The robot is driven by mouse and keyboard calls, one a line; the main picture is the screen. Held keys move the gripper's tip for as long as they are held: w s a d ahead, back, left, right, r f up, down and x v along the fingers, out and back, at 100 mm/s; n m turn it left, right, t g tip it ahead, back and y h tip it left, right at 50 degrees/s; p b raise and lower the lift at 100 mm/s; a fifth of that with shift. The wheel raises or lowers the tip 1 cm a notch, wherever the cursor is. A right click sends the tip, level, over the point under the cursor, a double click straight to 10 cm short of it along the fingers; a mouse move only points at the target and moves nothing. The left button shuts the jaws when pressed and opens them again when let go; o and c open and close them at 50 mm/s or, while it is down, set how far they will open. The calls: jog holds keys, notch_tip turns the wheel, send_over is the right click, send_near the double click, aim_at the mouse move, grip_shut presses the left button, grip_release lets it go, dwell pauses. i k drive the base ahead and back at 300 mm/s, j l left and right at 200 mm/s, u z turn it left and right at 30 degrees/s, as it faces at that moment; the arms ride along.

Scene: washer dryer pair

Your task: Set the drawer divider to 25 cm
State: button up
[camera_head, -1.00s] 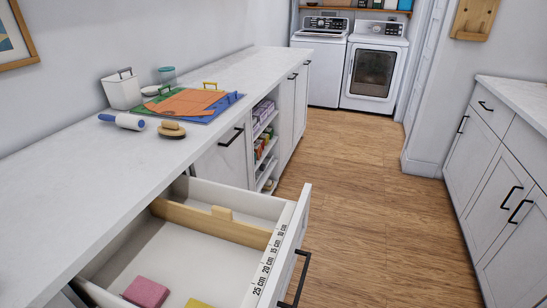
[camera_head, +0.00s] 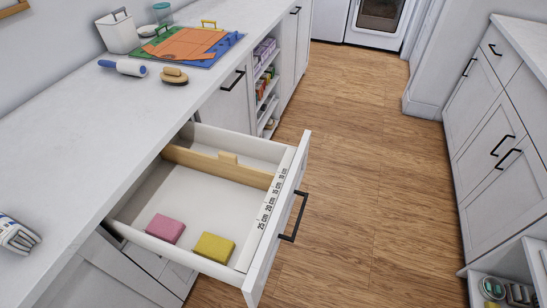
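The drawer (camera_head: 190,204) is pulled out from under the left counter. Its divider (camera_head: 210,166) is a pale wooden bar with a small raised tab (camera_head: 228,158), crossing the drawer toward its far side. A printed scale (camera_head: 269,205) runs along the inside of the drawer front, with 25 cm at the near end and smaller numbers farther away. The divider's right end meets the scale around the 10 to 15 cm marks; the exact reading is too small to tell. My gripper is not in view.
A pink block (camera_head: 165,228) and a yellow block (camera_head: 213,247) lie in the near part of the drawer, with bare floor between them and the divider. The black drawer handle (camera_head: 294,217) juts into the aisle. Wooden floor (camera_head: 350,200) is clear between the counters.

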aim_at(227, 166)
jog(key=i+l+u, duration=0.1)
jog(key=l+u, duration=0.65)
jog(key=i+l, duration=0.05)
jog(key=l, duration=0.05)
